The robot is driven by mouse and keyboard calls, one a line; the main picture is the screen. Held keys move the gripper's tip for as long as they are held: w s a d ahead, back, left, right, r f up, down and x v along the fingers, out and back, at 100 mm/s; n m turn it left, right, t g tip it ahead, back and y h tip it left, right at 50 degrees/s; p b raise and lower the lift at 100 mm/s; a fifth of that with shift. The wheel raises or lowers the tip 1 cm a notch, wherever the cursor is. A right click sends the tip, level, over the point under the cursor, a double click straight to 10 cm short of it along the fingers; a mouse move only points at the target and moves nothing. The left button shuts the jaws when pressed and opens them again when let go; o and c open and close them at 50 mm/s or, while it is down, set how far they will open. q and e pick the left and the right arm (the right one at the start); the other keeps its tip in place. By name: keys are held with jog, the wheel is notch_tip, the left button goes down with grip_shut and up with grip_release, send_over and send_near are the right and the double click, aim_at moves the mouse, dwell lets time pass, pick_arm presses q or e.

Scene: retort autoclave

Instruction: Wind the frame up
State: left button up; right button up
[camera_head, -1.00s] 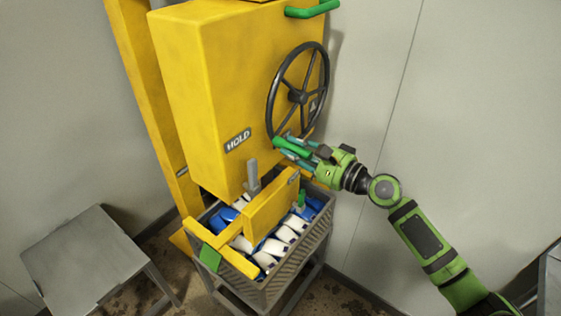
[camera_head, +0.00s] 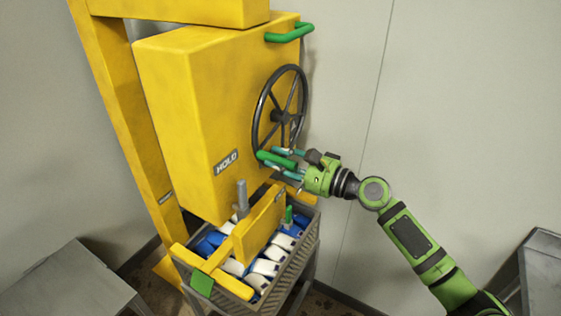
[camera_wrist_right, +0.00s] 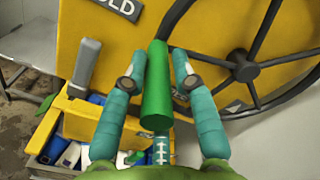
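The black spoked handwheel (camera_head: 280,68) is on the right face of the big yellow box (camera_head: 165,90) with the HOLD label. My right gripper (camera_head: 270,158) is at the wheel's lower rim. The wheel also shows in the right wrist view (camera_wrist_right: 242,68). A yellow frame piece (camera_head: 262,222), with a green end block (camera_head: 202,284), lies over the basket beneath the box. Whether it touches the basket's contents is unclear. My left gripper is out of view.
The grey basket (camera_head: 295,262) holds several blue-and-white packs. A grey lever (camera_head: 241,198) stands beside the yellow piece. A grey table (camera_head: 70,285) is at lower left, another grey surface (camera_head: 545,265) at right. The wall right of the wheel is bare.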

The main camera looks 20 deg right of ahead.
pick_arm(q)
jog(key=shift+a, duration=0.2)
pick_arm(e)
jog(key=shift+o, duration=0.4)
jog(key=shift+s+d, duration=0.1)
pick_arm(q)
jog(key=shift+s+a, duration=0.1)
pick_arm(e)
jog(key=v, duration=1.1)
jog(key=shift+s+d, duration=0.2)
jog(key=shift+s, duration=0.15)
